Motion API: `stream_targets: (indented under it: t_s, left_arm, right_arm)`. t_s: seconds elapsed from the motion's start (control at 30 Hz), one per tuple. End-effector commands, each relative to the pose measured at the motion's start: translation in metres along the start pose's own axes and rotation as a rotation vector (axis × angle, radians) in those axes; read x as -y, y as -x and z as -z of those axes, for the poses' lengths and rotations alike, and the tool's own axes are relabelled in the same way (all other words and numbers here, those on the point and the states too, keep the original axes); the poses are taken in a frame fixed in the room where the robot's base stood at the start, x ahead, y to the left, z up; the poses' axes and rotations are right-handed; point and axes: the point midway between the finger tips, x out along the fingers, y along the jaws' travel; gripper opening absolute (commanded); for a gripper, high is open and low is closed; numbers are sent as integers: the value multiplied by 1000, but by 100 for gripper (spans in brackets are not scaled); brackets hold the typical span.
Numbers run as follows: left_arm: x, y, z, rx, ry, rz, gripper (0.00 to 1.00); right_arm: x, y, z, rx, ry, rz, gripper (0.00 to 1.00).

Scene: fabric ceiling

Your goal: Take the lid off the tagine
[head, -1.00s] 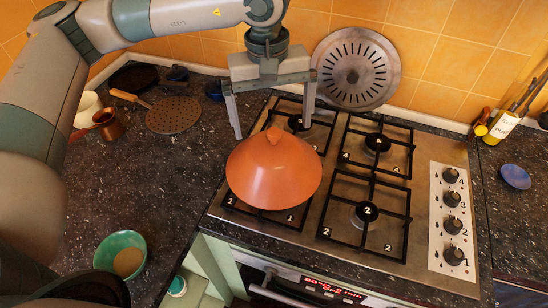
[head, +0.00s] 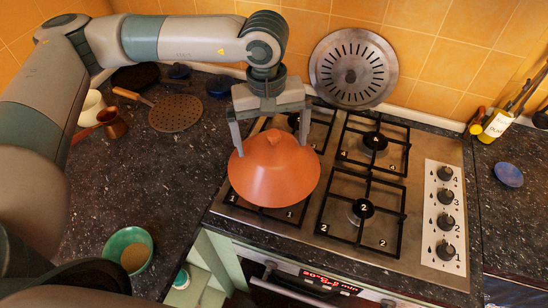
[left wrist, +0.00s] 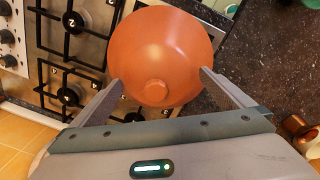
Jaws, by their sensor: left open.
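The orange tagine (head: 272,180) with its conical lid sits on the front left burner of the hob. Its small knob (head: 273,137) is at the top of the lid. My left gripper (head: 272,151) is open, pointing down, with one finger on each side of the upper lid. In the left wrist view the tagine lid (left wrist: 160,48) and its knob lie between the two open fingers (left wrist: 158,78). I cannot tell whether the fingers touch the lid. The tagine base is hidden under the lid. My right gripper is not in view.
The steel hob (head: 322,238) has free burners to the right and behind. A round slotted metal disc (head: 352,95) leans on the tiled wall. A perforated wooden-handled skimmer (head: 176,114), copper pot (head: 112,124) and green bowl (head: 118,241) stand on the left counter.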

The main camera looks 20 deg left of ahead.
Motion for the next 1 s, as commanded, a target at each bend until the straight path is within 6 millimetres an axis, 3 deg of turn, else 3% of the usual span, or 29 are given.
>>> stream_targets:
  t_s: [0.03,0.4,0.43,1.0]
  left_arm:
    - [0,0,0,0,0,0,93]
    - [2,-4,-1,5,0,6,4]
    - [2,-4,-2,6,0,8,0]
    - [2,-6,-3,9,-2,9,0]
  right_arm:
    - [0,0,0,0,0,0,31]
    - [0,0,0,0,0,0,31]
    - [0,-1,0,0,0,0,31]
    - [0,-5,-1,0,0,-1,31]
